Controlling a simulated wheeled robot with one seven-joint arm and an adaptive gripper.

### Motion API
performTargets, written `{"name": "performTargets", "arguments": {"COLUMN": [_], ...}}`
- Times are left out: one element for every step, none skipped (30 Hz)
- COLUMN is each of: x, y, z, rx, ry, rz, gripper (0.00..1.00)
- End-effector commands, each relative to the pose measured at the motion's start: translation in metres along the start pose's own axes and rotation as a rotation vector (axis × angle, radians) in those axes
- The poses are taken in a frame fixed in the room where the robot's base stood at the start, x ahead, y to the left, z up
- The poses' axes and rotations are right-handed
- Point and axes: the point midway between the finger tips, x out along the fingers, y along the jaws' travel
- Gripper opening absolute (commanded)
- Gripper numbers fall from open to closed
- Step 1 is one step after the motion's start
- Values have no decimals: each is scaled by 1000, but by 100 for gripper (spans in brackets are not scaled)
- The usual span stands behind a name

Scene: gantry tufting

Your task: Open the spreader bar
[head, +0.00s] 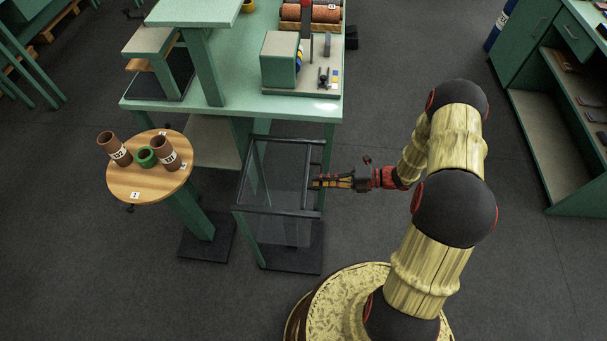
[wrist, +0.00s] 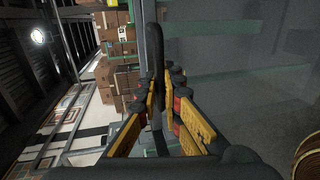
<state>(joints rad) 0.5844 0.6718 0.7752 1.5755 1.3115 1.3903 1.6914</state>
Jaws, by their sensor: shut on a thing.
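A dark rectangular frame of bars stands on green legs in front of the green bench in the head view. Its right-hand bar, which seems to be the spreader bar (head: 305,162), runs from the back bar toward the front bar (head: 275,211). My gripper (head: 315,183) reaches this bar from the right, about halfway along it. In the wrist view, a dark bar (wrist: 158,50) stands between the yellow fingers of my gripper (wrist: 168,85), which are shut on it. The exact finger contact is partly hidden.
A round wooden table (head: 150,188) with brown cups and a green ring stands at left. The green bench (head: 245,45) holds a boxy device (head: 282,60) and rollers. A green cabinet (head: 570,80) stands at right. Floor is clear between my arm and the cabinet.

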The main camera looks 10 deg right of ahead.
Motion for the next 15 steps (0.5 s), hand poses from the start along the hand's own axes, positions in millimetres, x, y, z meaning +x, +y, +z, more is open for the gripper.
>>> {"name": "performTargets", "arguments": {"x": [-6,-9,-12,-13,-14,-16,-16,-16,-17,-17,-17,-17,-16,-16,-16], "y": [-1,-2,-2,-3,-3,-4,-4,-4,-4,-4,-4,-4,-4,-4,-4], "z": [0,0,0,0,0,0,0,0,0,0,0,0,0,0,0], "rx": [2,1,1,1,1,1,1,1,1,1,1,1,1,1,1], "ry": [-2,-1,0,0,1,1,1,1,1,1,1,1,1,1,1], "rz": [0,0,-1,-1,0,-1,-1,-1,-1,-1,-1,-1,-1,-1,-1], "gripper": [0,0,0,0,0,0,0,0,0,0,0,0,0,0,0]}}
